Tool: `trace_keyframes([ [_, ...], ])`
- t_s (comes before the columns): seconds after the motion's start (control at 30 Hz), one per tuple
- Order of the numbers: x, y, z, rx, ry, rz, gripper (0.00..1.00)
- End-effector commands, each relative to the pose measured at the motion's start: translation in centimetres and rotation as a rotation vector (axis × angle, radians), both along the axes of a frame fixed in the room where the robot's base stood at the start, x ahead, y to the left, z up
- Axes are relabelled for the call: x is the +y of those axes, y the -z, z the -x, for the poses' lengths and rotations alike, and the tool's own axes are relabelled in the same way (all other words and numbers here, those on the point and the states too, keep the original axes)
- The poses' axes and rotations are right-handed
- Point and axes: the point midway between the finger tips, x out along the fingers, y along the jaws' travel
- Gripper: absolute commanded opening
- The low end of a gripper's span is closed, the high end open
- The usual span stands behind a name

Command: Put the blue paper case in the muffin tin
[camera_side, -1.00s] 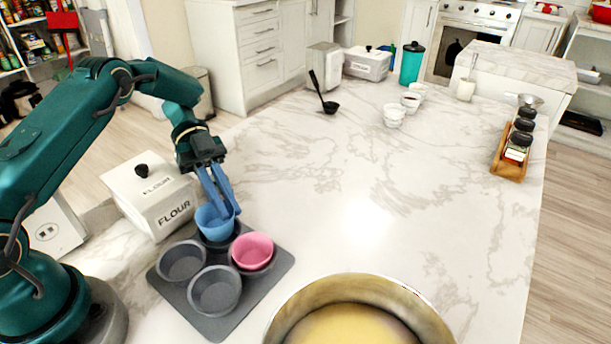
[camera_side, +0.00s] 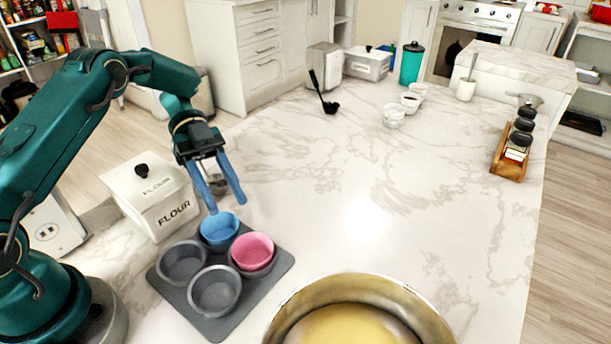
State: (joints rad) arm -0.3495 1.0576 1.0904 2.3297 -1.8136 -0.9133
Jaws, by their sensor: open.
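The blue paper case (camera_side: 220,229) sits in the far cup of the grey muffin tin (camera_side: 237,314). A pink paper case (camera_side: 252,251) sits in the right cup of the tin. The left and near cups are empty. My gripper (camera_side: 228,206) is open and empty, with its two blue fingers spread just above and behind the blue case. The fingertips look clear of the case, though one overlaps its far rim in the picture.
A white flour box (camera_side: 150,197) stands left of my gripper. A large metal bowl of yellow batter (camera_side: 357,325) is at the front. A black ladle (camera_side: 328,105), small white cups (camera_side: 393,116) and a wooden tray of jars (camera_side: 509,164) stand farther off. The middle counter is clear.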

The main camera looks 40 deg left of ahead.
Motion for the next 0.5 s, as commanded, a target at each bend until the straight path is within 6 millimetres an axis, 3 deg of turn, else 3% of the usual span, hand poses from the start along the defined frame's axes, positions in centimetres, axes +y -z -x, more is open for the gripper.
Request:
trace_keyframes([
  [0.5, -0.3, -9.6, -0.4, -0.009, -0.082, 0.019, 0.47],
])
